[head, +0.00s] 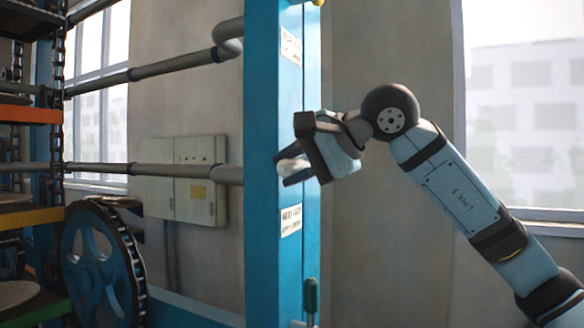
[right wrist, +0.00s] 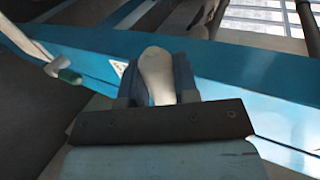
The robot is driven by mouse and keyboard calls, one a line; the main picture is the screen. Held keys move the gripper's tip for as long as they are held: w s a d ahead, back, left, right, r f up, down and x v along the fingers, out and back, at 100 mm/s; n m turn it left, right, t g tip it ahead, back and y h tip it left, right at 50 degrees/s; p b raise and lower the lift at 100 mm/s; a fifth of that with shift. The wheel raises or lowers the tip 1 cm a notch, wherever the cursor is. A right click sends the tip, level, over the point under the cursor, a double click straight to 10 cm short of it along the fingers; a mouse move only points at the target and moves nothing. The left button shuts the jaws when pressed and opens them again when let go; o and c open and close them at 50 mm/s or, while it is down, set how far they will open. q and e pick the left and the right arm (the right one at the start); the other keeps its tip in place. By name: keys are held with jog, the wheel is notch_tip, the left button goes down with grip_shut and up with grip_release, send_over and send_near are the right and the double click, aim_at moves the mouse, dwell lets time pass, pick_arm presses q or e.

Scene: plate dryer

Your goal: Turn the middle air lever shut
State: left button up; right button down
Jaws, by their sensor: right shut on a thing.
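The middle air lever (head: 291,168) sits on the blue post, and only its pale handle shows. My right gripper (head: 288,170) is shut on that handle, coming in from the right. In the right wrist view the rounded, cream-coloured lever handle (right wrist: 155,72) stands between the two dark fingers of my right gripper (right wrist: 157,88). The lever's pivot is hidden by the gripper. My left gripper is not in view.
The blue post (head: 262,250) carries white labels above and below the gripper. A green-handled lever (head: 311,295) is lower on it, and a yellow part (head: 319,2) shows at the top. A wheel with chain (head: 100,262), pipes and racks stand left.

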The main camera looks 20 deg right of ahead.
jog(key=shift+f, duration=0.1)
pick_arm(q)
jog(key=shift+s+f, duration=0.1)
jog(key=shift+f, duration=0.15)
pick_arm(e)
jog(key=c, duration=0.9)
grip_release()
pick_arm(q)
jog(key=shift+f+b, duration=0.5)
jog(key=shift+b, duration=0.25)
pick_arm(e)
jog(key=v, duration=1.3)
jog(key=shift+s+d, duration=0.25)
